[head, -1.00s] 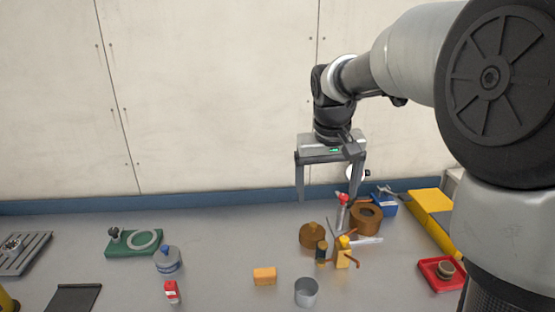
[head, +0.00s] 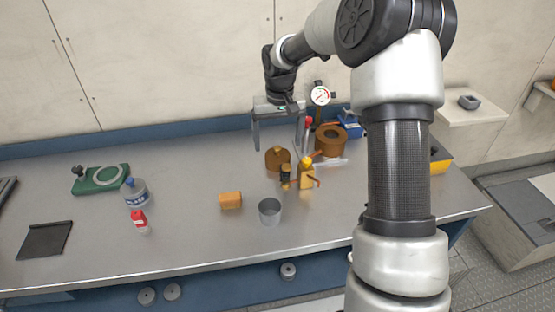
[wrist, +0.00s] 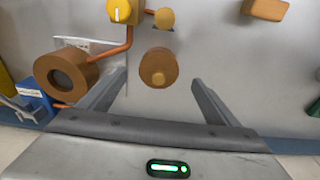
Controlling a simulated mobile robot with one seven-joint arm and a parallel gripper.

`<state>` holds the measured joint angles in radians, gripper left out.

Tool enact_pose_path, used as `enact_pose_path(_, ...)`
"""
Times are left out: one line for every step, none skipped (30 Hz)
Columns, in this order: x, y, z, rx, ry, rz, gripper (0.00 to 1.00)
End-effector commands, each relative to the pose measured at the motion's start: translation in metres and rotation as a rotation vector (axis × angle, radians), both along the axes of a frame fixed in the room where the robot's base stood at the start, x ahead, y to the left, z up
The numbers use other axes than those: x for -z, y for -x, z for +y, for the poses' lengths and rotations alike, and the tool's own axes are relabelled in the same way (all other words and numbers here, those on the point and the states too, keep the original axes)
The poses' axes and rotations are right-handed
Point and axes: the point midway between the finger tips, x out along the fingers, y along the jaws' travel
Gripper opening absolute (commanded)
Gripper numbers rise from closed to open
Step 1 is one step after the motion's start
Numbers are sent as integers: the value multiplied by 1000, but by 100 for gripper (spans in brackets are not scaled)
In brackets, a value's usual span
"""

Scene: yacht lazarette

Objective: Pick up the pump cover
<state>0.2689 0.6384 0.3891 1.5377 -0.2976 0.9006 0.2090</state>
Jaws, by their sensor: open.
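The likely pump cover is a round bronze-brown piece with a small knob (head: 278,160), lying on the grey bench. In the wrist view it (wrist: 158,68) shows between and just beyond my two fingertips. My gripper (head: 279,148) is open and empty, pointing down above the cover, with one finger to each side of it in the picture. The cover looks free of both fingers; the exact height gap is hard to judge. A bronze ring-shaped body with a round hole (head: 330,141) stands to its right, also in the wrist view (wrist: 66,76).
A yellow-knobbed valve with copper pipe (head: 306,176) stands close to the cover's right. A grey cup (head: 270,211) and an orange block (head: 231,200) are nearer the front. A dial gauge (head: 320,96) and a blue box (head: 350,127) are behind. The bench's left middle is fairly clear.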

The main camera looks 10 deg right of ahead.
Motion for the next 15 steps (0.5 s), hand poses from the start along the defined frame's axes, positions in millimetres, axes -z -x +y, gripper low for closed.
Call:
enact_pose_path(5,0,0,0,0,1,84)
enact_pose_path(8,-1,0,0,0,1,84)
enact_pose_path(10,-1,0,0,0,1,84)
enact_pose_path(11,-1,0,0,0,0,84)
enact_pose_path(12,-1,0,0,0,0,84)
enact_pose_path(13,-2,0,0,0,0,84)
enact_pose_path(15,-2,0,0,0,0,84)
enact_pose_path(17,-2,0,0,0,0,84)
enact_pose_path(21,-3,0,1,-1,1,84)
enact_pose_path(25,-4,0,1,-1,1,84)
enact_pose_path(29,-4,-1,1,-1,2,84)
enact_pose_path(36,-5,-1,0,-1,3,84)
enact_pose_path(40,-6,-1,0,-1,3,84)
enact_pose_path(45,-8,-2,0,-1,3,84)
enact_pose_path(52,-8,-2,1,-1,3,84)
